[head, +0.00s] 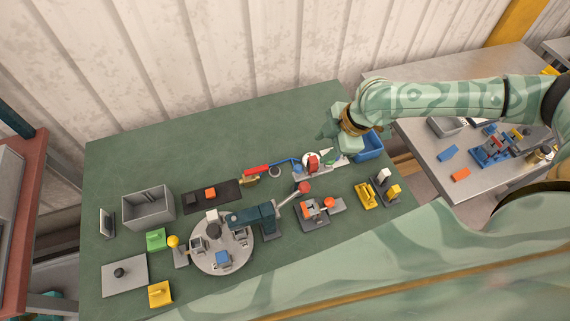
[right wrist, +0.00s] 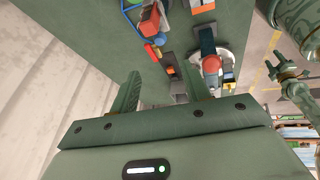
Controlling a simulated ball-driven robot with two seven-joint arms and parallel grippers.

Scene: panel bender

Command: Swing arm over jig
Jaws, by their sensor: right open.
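A dark teal swing arm (head: 252,216) reaches over the right side of a round grey turntable (head: 222,262) in the head view. A lever with a red knob (head: 305,187) angles up to its right. Small blocks and fixtures stand on the turntable; I cannot tell which one is the jig. My right gripper (head: 334,126) is beyond the swing arm, above the back right of the table and apart from the knob. In the right wrist view its two fingers (right wrist: 162,88) are spread with nothing between them. My left gripper is not in the head view.
On the green table (head: 130,180) are a grey bin (head: 148,208), a dark tray (head: 212,195), a red-handled tool (head: 257,170), a blue bin (head: 368,146) and yellow blocks (head: 366,195). A corrugated wall stands behind. The back left of the table is clear.

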